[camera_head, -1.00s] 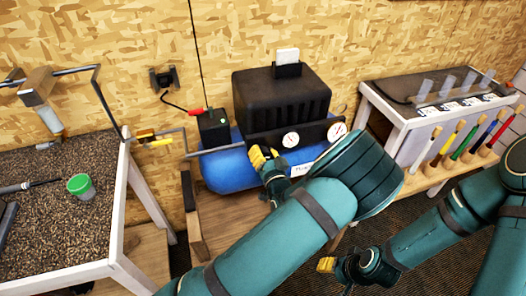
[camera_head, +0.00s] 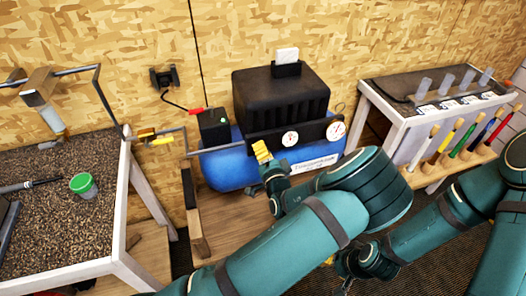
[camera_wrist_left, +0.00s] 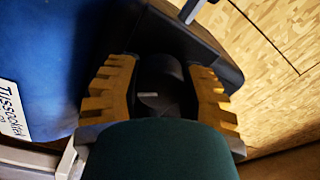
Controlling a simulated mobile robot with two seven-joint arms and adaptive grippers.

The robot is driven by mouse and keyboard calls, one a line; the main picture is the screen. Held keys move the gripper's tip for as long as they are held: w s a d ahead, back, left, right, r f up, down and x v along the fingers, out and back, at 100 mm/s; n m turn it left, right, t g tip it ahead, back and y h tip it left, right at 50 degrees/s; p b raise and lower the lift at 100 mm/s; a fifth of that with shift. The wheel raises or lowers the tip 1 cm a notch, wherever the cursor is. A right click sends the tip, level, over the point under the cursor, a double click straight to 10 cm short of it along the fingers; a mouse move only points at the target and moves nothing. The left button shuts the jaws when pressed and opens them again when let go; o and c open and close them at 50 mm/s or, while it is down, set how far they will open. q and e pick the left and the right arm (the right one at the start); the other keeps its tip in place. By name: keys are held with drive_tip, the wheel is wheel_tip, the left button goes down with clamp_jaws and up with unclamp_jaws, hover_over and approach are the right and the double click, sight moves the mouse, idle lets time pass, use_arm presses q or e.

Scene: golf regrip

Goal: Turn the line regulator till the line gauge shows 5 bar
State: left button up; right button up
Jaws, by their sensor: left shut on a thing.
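The air compressor has a blue tank (camera_head: 228,172) and a black front panel with two white dial gauges. The smaller left gauge (camera_head: 290,139) and the larger right gauge (camera_head: 335,130) face me; their needles are too small to read. My left gripper (camera_head: 262,152) is at the panel's left part, left of the smaller gauge. In the left wrist view its yellow fingers (camera_wrist_left: 160,85) are on both sides of a dark round knob with a pale mark (camera_wrist_left: 150,98), the regulator, and shut on it. My right gripper (camera_head: 338,262) is low, mostly hidden behind my left arm.
A gravel-topped bench (camera_head: 40,225) with a green-lidded pot (camera_head: 84,186) stands at left. A white bench (camera_head: 400,112) with several brushes stands at right. A black box (camera_head: 214,126) with a red plug is beside the compressor. My left arm crosses the front.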

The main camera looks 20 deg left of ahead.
idle(0.4)
use_arm(q)
drive_tip(key=o, duration=1.2)
drive_tip(key=v, duration=1.2)
drive_tip(key=shift+f, duration=0.1)
drive_tip(key=shift+a, duration=0.1)
